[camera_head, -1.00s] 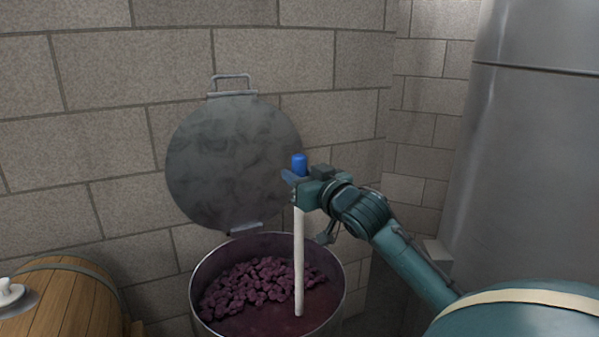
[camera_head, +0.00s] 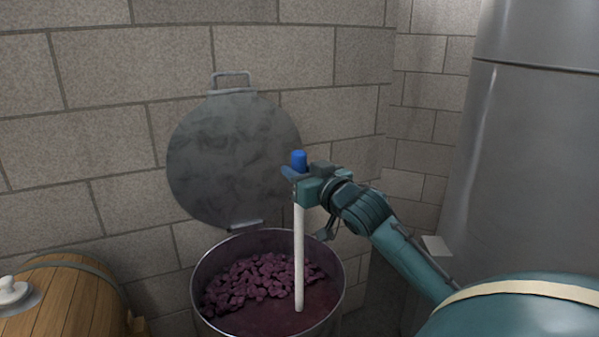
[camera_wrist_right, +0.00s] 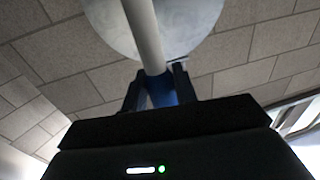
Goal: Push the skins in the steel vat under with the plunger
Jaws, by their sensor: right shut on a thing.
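The steel vat (camera_head: 197,293) stands open at the bottom middle of the head view. Purple skins (camera_head: 262,279) float in a clump at its back and left, with smooth dark red liquid at the front right. My right gripper (camera_head: 299,175) is shut on the plunger (camera_head: 299,245) near its blue top, above the vat. The white shaft hangs nearly upright into the vat, and its lower end meets the liquid; no plunger head shows. In the right wrist view the fingers (camera_wrist_right: 160,92) close around the blue grip of the plunger (camera_wrist_right: 145,35). My left gripper is not in view.
The vat's round grey lid (camera_head: 233,155) is raised behind it, against the block wall. A wooden barrel (camera_head: 75,300) with a white bung stands at the lower left. A large steel tank (camera_head: 530,150) stands at the right.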

